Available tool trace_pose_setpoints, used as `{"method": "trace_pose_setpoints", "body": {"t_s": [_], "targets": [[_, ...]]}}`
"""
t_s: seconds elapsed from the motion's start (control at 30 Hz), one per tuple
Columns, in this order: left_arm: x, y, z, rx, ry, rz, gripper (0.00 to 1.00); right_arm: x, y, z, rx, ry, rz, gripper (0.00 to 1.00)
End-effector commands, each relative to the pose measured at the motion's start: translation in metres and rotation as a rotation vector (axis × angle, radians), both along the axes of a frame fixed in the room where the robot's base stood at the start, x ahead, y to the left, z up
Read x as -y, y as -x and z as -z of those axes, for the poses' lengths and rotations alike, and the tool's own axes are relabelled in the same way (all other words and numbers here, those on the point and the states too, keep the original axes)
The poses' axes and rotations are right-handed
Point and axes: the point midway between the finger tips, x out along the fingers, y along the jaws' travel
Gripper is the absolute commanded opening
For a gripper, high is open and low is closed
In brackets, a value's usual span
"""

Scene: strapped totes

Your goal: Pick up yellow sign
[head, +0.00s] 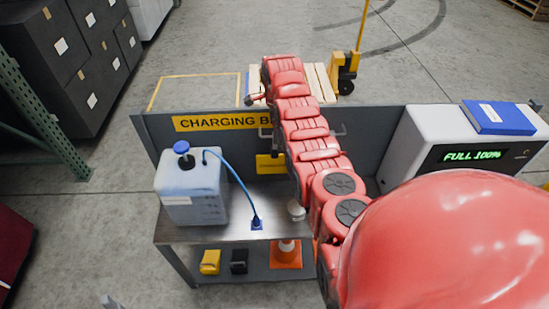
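A yellow sign reading "CHARGING B..." (222,123) is fixed along the top of the grey back panel; my red arm hides its right end. A smaller yellow sign (269,163) sits lower on the same panel, just left of the arm, its lettering too small to read. My red arm comes in from the lower right and reaches up across the panel. No fingers of my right gripper can be made out clearly, and I see nothing held. My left gripper is not in view.
A workbench (247,193) carries a whitish jug (190,192) with a blue hose. A charger (425,145) reading "FULL 100%" has a blue book (498,117) on it. An orange cone (286,258) stands below. A pallet jack (346,75) and dark boxes (62,50) are behind.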

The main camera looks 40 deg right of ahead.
Motion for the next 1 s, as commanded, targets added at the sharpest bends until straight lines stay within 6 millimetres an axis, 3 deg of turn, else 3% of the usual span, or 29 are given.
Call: {"method": "trace_pose_setpoints", "body": {"t_s": [0.03,0.27,0.63,1.0], "targets": [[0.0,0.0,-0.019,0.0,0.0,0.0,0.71,-0.005,0.002,0.003,-0.007,-0.006,0.0,0.83],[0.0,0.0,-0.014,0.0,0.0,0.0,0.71,-0.003,-0.001,0.026,-0.006,-0.002,-0.001,0.83],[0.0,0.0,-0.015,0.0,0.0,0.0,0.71,-0.002,-0.002,0.031,-0.001,-0.002,-0.001,0.83],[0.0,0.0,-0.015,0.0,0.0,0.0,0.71,-0.003,-0.002,0.031,-0.001,-0.002,-0.001,0.16]]}}
